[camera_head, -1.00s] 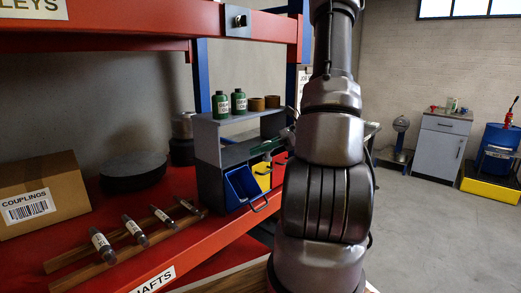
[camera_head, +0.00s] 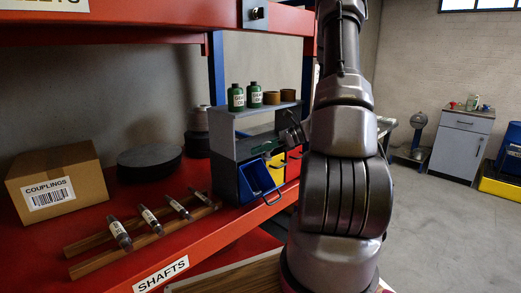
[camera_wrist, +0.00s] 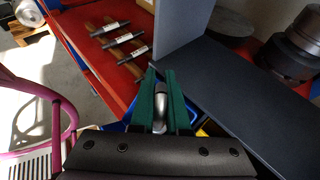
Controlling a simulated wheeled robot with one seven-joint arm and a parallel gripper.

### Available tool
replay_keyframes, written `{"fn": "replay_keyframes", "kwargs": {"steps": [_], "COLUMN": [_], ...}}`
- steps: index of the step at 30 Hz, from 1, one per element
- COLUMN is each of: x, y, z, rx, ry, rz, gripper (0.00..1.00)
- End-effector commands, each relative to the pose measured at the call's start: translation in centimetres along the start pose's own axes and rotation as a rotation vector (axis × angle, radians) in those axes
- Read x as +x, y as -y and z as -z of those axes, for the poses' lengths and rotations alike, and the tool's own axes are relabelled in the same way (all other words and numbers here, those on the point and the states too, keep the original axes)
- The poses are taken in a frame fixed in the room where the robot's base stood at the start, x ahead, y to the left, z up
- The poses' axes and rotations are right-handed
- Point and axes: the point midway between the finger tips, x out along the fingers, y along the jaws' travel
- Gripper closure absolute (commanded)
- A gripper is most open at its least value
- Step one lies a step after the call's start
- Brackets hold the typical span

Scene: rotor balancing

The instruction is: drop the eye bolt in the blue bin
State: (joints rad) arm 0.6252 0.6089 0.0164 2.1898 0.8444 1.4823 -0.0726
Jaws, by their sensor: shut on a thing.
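The blue bin (camera_head: 256,181) sits in the lower opening of a grey rack on the red shelf, its front tilted out. Parts of its blue rim show behind my fingers in the wrist view (camera_wrist: 129,114). My gripper (camera_wrist: 162,82) has green fingers, shut on a grey metal piece, the eye bolt (camera_wrist: 161,98). Its lower part is hidden between the fingers. In the head view my gripper (camera_head: 270,147) is small, just above and in front of the bins, and the eye bolt cannot be made out there.
A yellow bin (camera_head: 279,167) stands right beside the blue one. The grey rack (camera_head: 222,150) carries green bottles (camera_head: 236,97) and brown rings on top. Several labelled shafts (camera_head: 149,219) lie on wooden rails to the left, near a couplings box (camera_head: 58,187).

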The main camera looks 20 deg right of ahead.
Motion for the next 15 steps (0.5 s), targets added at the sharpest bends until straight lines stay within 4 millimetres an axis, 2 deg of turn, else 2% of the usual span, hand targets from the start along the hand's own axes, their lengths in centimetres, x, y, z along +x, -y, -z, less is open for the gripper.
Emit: {"fn": "replay_keyframes", "kwargs": {"steps": [2, 3, 5, 15], "x": [-0.01, -0.01, -0.01, -0.19], "y": [0.01, 0.01, 0.0, 0.02], "z": [-0.01, -0.01, -0.01, 0.01], "rx": [0.0, 0.0, 0.0, 0.0], "ry": [0.0, 0.0, 0.0, 0.0], "rz": [0.0, 0.0, 0.0, 0.001], "gripper": [1.0, 0.75, 0.52, 0.52]}}
